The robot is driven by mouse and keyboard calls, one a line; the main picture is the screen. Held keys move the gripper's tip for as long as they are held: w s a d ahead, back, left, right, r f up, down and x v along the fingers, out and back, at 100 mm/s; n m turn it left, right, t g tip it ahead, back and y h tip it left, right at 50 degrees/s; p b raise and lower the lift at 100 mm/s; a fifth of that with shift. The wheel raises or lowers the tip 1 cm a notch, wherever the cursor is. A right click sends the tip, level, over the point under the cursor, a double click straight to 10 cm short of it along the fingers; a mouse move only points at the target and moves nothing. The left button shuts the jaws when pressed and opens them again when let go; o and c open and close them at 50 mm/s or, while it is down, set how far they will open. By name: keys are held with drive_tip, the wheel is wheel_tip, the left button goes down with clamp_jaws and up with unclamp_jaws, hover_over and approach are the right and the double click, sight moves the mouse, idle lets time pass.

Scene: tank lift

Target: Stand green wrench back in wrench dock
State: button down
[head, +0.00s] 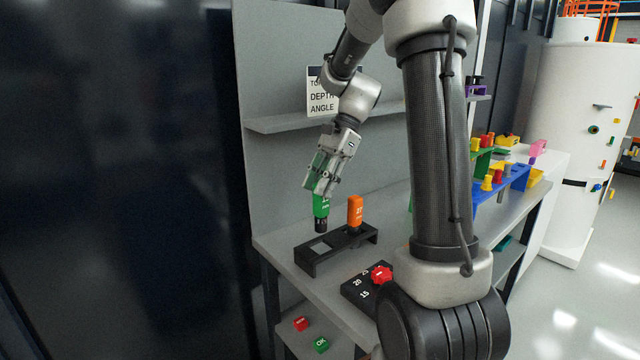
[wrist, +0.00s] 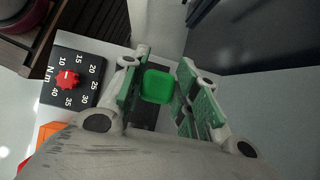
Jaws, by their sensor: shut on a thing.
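The green wrench (head: 321,207) hangs roughly upright in my gripper (head: 322,186), its dark lower end pointing down. In the wrist view its green top (wrist: 157,86) shows between the two fingers of my gripper (wrist: 160,88). The black wrench dock (head: 310,257) stands on the bench, with an empty square opening at its left end. The wrench is above this left part of the dock and apart from it. An orange wrench (head: 355,213) stands in the right part of the dock; a bit of orange shows in the wrist view (wrist: 48,132).
A black dial plate with a red knob (head: 381,274) lies on the bench right of the dock. A grey back panel with a shelf (head: 285,122) rises behind. Red and green blocks (head: 321,344) sit on a lower shelf. Coloured racks (head: 500,183) stand farther right.

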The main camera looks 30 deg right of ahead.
sight(320, 219)
drive_tip(key=shift+f, duration=1.95)
drive_tip(key=shift+f, duration=2.85)
drive_tip(key=c, duration=1)
unclamp_jaws()
drive_tip(key=shift+f, duration=0.1)
drive_tip(key=shift+r, duration=4.55)
